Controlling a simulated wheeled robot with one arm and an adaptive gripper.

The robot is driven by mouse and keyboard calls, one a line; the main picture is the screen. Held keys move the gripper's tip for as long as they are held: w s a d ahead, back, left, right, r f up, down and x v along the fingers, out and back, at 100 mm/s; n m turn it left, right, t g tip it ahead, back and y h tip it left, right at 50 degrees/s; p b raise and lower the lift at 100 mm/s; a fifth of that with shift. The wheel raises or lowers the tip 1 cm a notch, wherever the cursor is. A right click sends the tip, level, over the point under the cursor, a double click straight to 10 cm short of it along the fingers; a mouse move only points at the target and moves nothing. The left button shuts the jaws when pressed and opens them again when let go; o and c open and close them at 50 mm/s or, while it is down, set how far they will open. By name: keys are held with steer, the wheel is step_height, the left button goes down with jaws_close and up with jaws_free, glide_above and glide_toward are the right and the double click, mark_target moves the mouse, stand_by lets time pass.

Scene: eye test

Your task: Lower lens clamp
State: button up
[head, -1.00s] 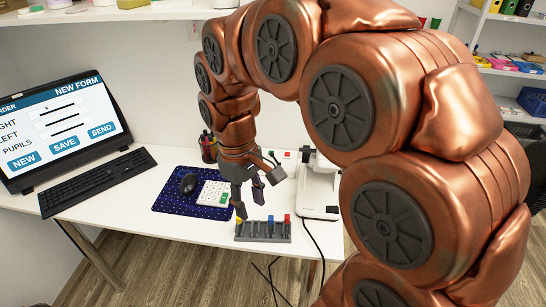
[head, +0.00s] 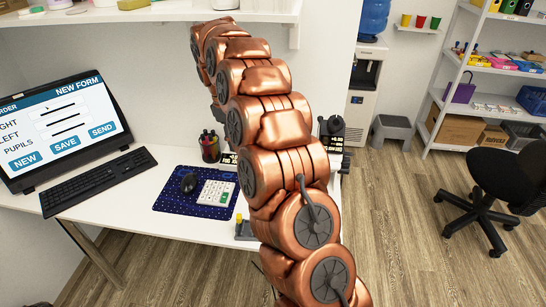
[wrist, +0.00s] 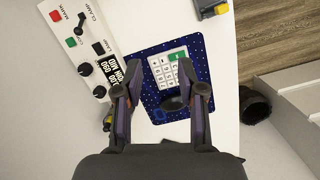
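The lens machine's white control panel (wrist: 92,52) is at the upper left of the wrist view. It bears a red button, a green button, black knobs, a small black lever (wrist: 81,21) and a dark display. The word CLAMP is printed near the panel's top edge. I cannot tell whether the clamp itself is raised or lowered. My gripper (wrist: 160,94) is open and empty, its two fingers well apart, to the right of the panel in the picture. In the head view my arm hides the gripper and most of the machine.
A blue mat (head: 180,204) with a mouse (head: 189,183) and a white keypad (head: 216,193) lies on the desk (head: 120,222). A pen cup (head: 210,148) stands behind it. The wall shelf (head: 262,10) is close to my raised arm.

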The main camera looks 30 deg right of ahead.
steer(key=w+d+f+n+g+h, duration=0.1)
steer(key=w+d+f, duration=0.3)
steer(key=d+f, duration=0.25)
steer(key=w+d+f+h, duration=0.1)
steer(key=w+d+f, duration=0.3)
steer(key=d+f, duration=0.3)
steer(key=shift+d+p+x, duration=0.25)
steer(key=shift+p+x, duration=0.25)
steer(key=shift+x, duration=0.55)
steer(key=shift+d+p+x, duration=0.25)
steer(key=shift+p+x, duration=0.2)
steer(key=shift+x, duration=0.65)
steer(key=shift+d+p+x, duration=0.2)
steer(key=shift+p+x, duration=0.3)
steer(key=shift+x, duration=0.55)
steer(key=shift+r, duration=0.2)
jaws_close()
